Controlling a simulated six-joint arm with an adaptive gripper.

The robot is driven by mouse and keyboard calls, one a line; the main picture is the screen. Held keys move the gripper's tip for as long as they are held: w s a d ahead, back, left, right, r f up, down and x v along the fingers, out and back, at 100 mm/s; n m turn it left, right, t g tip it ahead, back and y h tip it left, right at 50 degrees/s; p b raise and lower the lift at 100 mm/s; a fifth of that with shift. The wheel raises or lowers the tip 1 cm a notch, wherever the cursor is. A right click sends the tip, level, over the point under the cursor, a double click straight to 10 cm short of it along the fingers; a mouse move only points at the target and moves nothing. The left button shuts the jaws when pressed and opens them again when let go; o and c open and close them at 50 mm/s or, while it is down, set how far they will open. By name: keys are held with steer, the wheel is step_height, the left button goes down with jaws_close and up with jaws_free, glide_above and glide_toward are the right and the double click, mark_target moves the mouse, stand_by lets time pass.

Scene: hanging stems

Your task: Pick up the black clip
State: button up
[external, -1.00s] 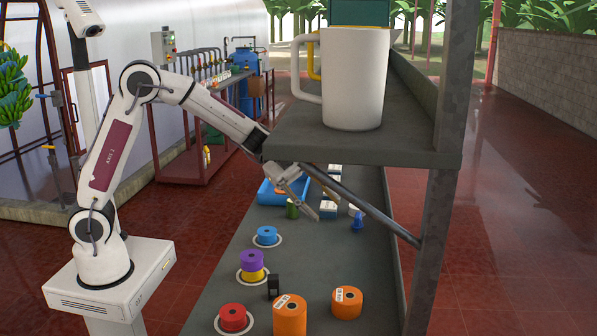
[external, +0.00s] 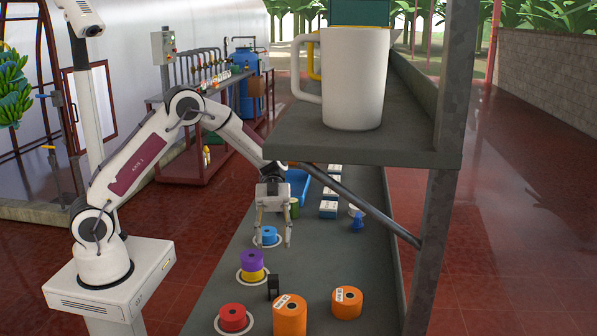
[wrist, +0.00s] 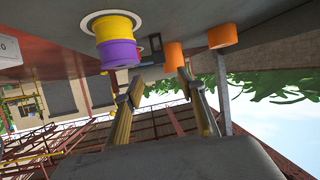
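The black clip (external: 273,287) is a small dark block standing on the grey bench, between the purple-and-yellow roll stack and the orange rolls. In the wrist view a small dark shape between these rolls looks like the clip (wrist: 155,43). My gripper (external: 273,236) is open and empty, its fingers spread and pointing down. It hangs above the bench, farther back than the clip and apart from it. In the wrist view the spread fingers of my gripper (wrist: 159,82) have nothing between them.
A purple roll (external: 251,259) sits on a yellow one beside the clip. Orange rolls (external: 290,315) stand close in front and to the right. A blue roll (external: 267,236) and a red roll (external: 233,317) stand on white discs. A shelf with a white mug (external: 355,80) overhangs on the right.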

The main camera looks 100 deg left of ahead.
mark_target(273, 275)
steer(key=shift+d, duration=0.1)
steer(key=shift+x, duration=3.3)
steer(key=shift+f, duration=0.1)
steer(key=shift+d+f, duration=0.1)
steer(key=shift+x, duration=2.5)
steer(key=shift+f, duration=0.15)
steer(key=c, duration=1)
